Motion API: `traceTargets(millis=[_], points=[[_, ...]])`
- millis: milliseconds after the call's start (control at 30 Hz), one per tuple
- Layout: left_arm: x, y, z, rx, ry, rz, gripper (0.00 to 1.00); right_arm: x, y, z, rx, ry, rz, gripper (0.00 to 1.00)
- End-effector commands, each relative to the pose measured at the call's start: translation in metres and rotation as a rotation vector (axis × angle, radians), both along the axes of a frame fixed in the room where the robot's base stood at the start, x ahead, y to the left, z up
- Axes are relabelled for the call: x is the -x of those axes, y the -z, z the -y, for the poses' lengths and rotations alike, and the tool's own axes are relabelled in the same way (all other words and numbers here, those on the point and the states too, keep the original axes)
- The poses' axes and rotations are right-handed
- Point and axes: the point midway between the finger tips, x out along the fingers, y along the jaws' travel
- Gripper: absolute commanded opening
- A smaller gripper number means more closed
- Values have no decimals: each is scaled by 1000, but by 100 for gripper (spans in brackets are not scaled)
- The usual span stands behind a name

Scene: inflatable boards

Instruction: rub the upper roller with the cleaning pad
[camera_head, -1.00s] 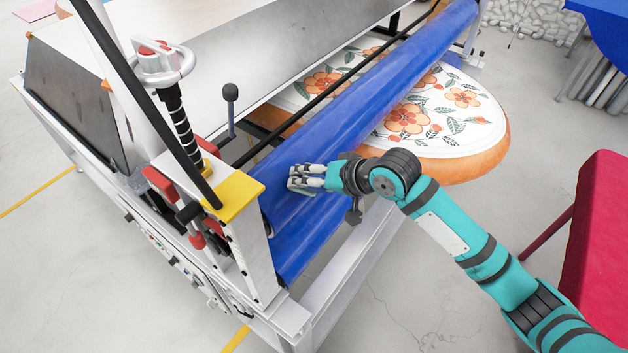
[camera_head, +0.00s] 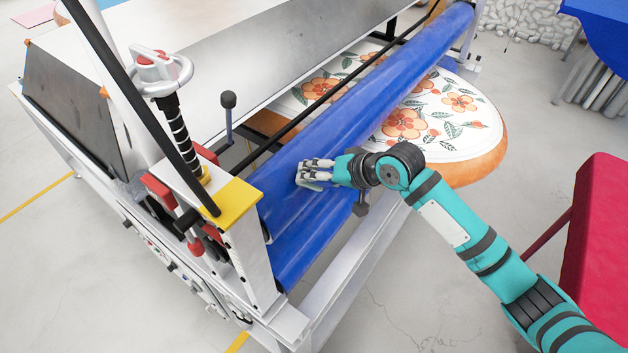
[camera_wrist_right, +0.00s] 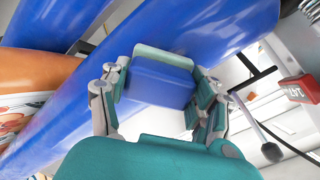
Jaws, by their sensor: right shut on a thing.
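The upper roller (camera_head: 385,92) is a long blue cylinder running from the near left up to the far right of the machine. A lower blue roller (camera_head: 315,235) shows beneath its near end. My right gripper (camera_head: 308,172) is at the front face of the upper roller, towards its near end. It is shut on the cleaning pad, a blue block (camera_wrist_right: 160,83) between the fingers in the right wrist view. The pad is hidden in the head view, and whether it touches the roller cannot be told. My left gripper is not in view.
A floral board (camera_head: 440,120) with an orange edge lies beyond my right arm, partly under the roller. A yellow-topped post (camera_head: 232,200) with red clamps stands at the near roller end. A red padded surface (camera_head: 600,235) is at the right. Grey floor is clear between.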

Motion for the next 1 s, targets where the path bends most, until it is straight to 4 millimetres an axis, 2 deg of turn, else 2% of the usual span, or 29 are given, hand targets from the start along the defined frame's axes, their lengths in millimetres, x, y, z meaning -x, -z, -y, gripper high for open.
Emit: traceTargets(millis=[267,700,1000], points=[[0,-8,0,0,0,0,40,-1,1,-3,-1,0,-1,36],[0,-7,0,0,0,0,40,28,5,-26,0,-5,-4,36],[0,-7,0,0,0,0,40,32,5,-29,-1,-6,-5,36]])
